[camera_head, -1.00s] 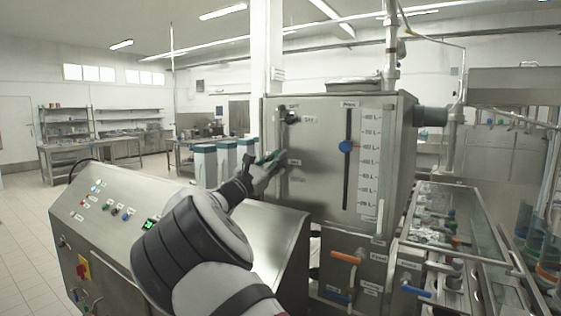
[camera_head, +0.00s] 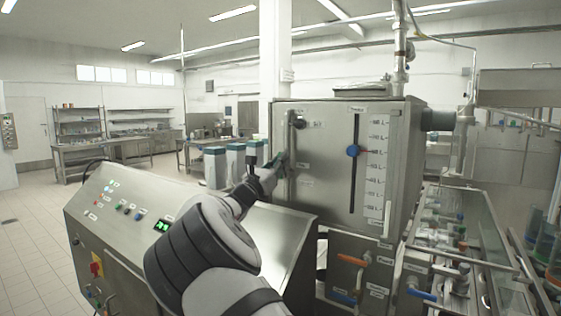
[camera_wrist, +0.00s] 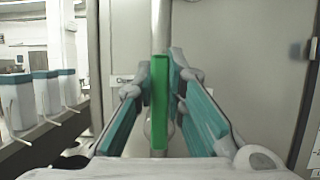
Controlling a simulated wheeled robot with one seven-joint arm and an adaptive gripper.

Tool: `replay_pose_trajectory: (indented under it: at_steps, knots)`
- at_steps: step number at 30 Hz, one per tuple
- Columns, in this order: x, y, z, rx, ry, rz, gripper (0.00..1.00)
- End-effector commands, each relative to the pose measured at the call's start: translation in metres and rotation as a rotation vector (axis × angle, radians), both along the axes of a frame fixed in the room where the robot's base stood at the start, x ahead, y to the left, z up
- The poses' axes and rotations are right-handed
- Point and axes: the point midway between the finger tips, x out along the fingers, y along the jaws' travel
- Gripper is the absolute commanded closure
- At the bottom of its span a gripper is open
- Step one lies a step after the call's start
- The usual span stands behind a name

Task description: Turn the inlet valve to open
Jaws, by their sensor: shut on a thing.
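A green valve handle (camera_wrist: 160,105) stands upright between the fingers in the wrist view, in front of the tank's steel face. My gripper (camera_wrist: 162,68) is shut on this handle, with one teal-padded finger on each side. In the head view my gripper (camera_head: 279,163) is at the left part of the tank (camera_head: 330,195), beside the vertical pipe, and hides most of the handle. No label names the handle legibly, and a label (camera_wrist: 122,79) behind the left finger is partly hidden.
A blue gauge knob (camera_head: 353,151) is on the tank face to the right. Orange (camera_head: 352,259) and blue (camera_head: 421,294) handles sit lower down. A sloped control panel (camera_head: 125,215) lies left of my arm. Teal-topped white containers (camera_head: 215,168) stand beyond it.

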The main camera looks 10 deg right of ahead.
Motion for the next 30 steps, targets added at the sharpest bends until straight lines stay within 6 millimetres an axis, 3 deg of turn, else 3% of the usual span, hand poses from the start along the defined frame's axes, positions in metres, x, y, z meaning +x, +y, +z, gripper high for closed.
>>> replay_pose_trajectory:
  at_steps: [4, 5, 7, 20, 30]
  knots:
    - [0.001, 0.001, -0.003, -0.002, 0.006, 0.002, 1.0]
    - [0.001, 0.002, -0.003, -0.002, 0.006, 0.002, 0.82]
    - [0.001, 0.002, -0.002, -0.001, 0.005, 0.003, 0.68]
    - [-0.005, 0.007, -0.004, -0.001, 0.002, 0.002, 0.68]
    - [-0.046, 0.049, -0.028, -0.001, 0.004, 0.004, 0.68]
